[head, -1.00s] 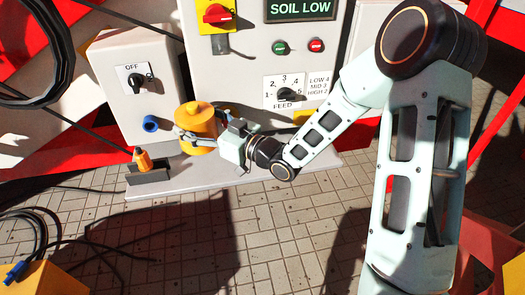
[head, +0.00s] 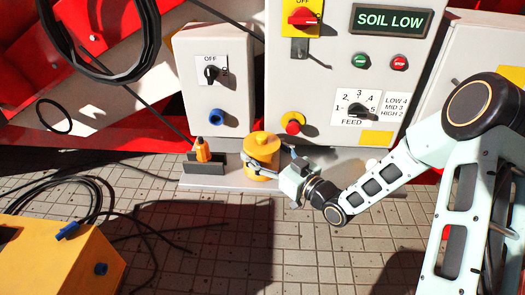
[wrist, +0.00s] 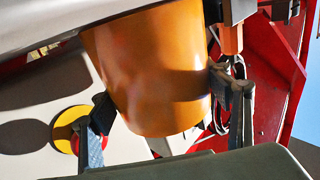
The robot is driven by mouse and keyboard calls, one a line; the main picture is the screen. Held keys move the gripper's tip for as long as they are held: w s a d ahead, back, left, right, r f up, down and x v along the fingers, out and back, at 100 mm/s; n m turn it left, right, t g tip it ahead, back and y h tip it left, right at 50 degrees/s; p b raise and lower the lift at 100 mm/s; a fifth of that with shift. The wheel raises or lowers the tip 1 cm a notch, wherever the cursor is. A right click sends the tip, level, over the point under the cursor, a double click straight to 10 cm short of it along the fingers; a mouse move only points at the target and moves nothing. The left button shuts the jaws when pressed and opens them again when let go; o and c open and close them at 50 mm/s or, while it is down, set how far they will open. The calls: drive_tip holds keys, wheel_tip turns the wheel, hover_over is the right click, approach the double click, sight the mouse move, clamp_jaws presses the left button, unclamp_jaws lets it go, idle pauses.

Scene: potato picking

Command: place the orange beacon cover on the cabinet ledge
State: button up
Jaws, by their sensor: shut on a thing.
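The orange beacon cover (head: 262,157), a yellow-orange cylinder with a small knob on top, stands upright at the cabinet ledge (head: 225,182). My gripper (head: 264,168) is shut on it from the right, with its fingers around the lower body. In the wrist view the cover (wrist: 150,75) fills the space between the two fingers (wrist: 160,115). The cover's bottom is near the ledge surface; I cannot tell whether it touches.
A small orange part (head: 202,150) sits in a dark holder (head: 204,168) just left of the cover. A red stop button (head: 293,125) is behind, with the control panel (head: 330,85) above. A yellow box (head: 60,255) and cables lie at lower left.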

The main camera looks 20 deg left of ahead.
drive_tip(key=shift+f, duration=0.2)
drive_tip(key=o, duration=1.2)
drive_tip(key=shift+r, duration=0.1)
drive_tip(key=shift+o, duration=0.2)
drive_tip(key=shift+r, duration=0.1)
drive_tip(key=shift+s+d+r, duration=0.1)
drive_tip(key=shift+d, duration=0.15)
drive_tip(key=p+v, duration=0.2)
drive_tip(key=v, duration=0.9)
drive_tip(key=shift+s+d+p, duration=0.2)
drive_tip(key=shift+s+p, duration=0.05)
drive_tip(key=shift+p, duration=0.1)
